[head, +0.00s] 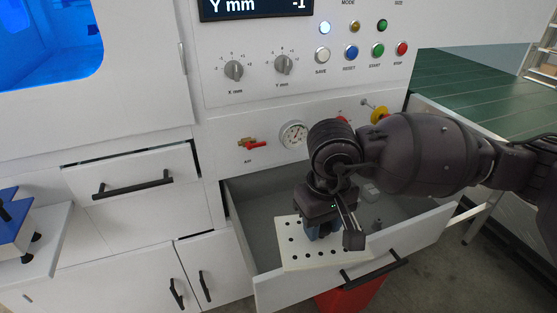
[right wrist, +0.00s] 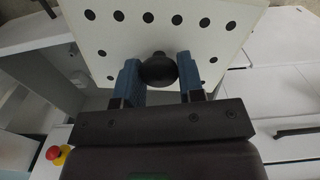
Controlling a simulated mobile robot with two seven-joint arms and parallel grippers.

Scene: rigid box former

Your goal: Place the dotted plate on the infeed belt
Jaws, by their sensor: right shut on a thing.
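The dotted plate (head: 297,258) is a white square plate with black dots. It is held over the open drawer (head: 258,200), slightly tilted; it also fills the top of the right wrist view (right wrist: 205,22). My right gripper (head: 322,232) is above the plate. Its blue fingers are shut on the plate's round black knob (right wrist: 158,70). The gripper hides part of the plate in the head view. A green belt surface (head: 475,90), which looks like the infeed belt, lies at the far right behind my right arm. My left gripper is not in view.
The machine's white front with a gauge (head: 293,134), red-handled valve (head: 255,145) and buttons stands behind the drawer. A few small items lie in the drawer. A red bin (head: 352,298) is below it. The visible green belt is clear.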

